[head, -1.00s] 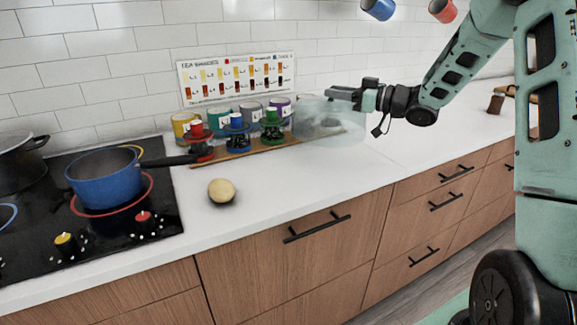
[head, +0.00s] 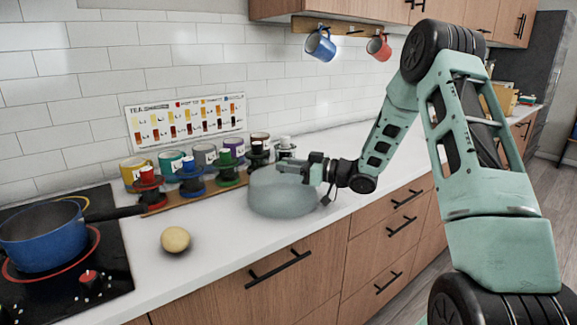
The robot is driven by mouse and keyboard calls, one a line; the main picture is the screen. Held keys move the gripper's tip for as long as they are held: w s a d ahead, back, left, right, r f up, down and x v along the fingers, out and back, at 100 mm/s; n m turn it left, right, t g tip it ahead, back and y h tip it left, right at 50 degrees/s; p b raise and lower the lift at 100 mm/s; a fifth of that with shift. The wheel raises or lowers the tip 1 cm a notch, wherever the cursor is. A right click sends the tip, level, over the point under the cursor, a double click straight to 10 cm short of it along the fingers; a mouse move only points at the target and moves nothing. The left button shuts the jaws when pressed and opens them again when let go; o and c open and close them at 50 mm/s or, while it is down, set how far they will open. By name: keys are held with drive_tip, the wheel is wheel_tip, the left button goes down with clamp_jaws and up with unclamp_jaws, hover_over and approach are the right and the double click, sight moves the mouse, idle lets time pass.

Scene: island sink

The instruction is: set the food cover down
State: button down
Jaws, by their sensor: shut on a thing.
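The food cover (head: 283,197) is a translucent, pale blue-grey dome on the white counter area, right of the wooden board with the cans. My gripper (head: 288,167) is at the top of the cover and shut on it, most likely by its knob, which the fingers hide. The cover's lower rim looks at or very close to the counter; I cannot tell whether it touches. Whatever lies under the cover is not clear through its wall.
A wooden board (head: 210,188) with several colored cans and stands is left of the cover. A round yellowish item (head: 175,239) lies on the counter (head: 150,282). A blue pot (head: 43,240) sits on the stove. The counter to the right is mostly clear.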

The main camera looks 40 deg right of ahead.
drive_tip(key=c, duration=1.1)
unclamp_jaws()
drive_tip(key=shift+f, duration=0.1)
drive_tip(key=b+v, duration=0.1)
drive_tip(key=v, duration=1.1)
